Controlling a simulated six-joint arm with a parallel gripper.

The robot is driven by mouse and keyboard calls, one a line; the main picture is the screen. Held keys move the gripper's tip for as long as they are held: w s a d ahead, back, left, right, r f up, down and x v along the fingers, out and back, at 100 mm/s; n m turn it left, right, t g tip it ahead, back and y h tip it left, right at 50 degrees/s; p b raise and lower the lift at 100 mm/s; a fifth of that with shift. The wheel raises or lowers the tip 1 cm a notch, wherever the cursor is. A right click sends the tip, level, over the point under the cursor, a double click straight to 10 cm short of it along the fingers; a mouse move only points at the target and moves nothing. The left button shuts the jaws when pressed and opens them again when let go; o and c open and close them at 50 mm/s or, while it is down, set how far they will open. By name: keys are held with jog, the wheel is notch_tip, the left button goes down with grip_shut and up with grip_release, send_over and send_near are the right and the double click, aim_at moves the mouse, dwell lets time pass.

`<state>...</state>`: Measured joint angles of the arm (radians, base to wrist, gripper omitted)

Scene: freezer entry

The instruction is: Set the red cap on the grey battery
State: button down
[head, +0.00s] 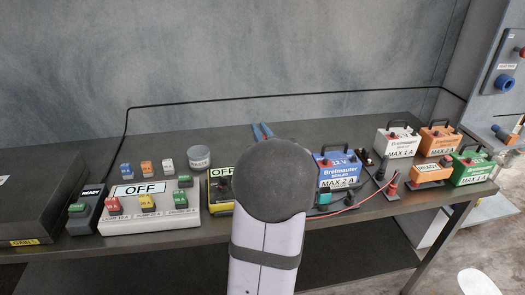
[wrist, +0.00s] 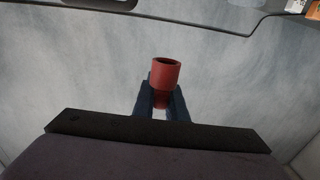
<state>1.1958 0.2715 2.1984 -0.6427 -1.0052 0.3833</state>
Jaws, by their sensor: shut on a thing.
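My gripper (wrist: 163,98) is shut on the red cap (wrist: 166,73) in the wrist view. The cap is a short red cylinder with a dark opening and stands out beyond the two blue fingers. In the head view my dark round arm joint hides the cap; only the blue fingers (head: 262,131) show above it, in front of the wall. A pale grey-white battery (head: 397,143) with a black handle and a MAX 1 A label stands at the back right of the bench, apart from my gripper.
A blue battery (head: 338,169) stands right of my arm. Orange (head: 439,138) and green (head: 472,167) batteries stand at the right end. A switch panel (head: 150,203), small coloured blocks and a grey WASTE pot (head: 199,158) are at left. A black cable (head: 290,95) runs along the wall.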

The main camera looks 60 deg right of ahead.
jog(key=shift+m+g+h, duration=0.7)
jog(key=shift+h, duration=0.2)
jog(key=d, duration=0.1)
jog(key=s+d+f, duration=0.1)
jog(key=d, duration=0.1)
jog(key=shift+s+d+f, duration=0.25)
jog(key=shift+s+f, duration=0.05)
jog(key=shift+s, duration=0.05)
jog(key=shift+f+b, duration=0.15)
jog(key=shift+b, duration=0.15)
jog(key=shift+f+b, duration=1.8)
jog(key=shift+f, duration=0.1)
jog(key=shift+f+b, duration=1.2)
jog(key=shift+b, duration=0.3)
jog(key=c, duration=1.7)
grip_release()
jog(key=shift+a, duration=0.1)
jog(key=shift+s+f, duration=0.1)
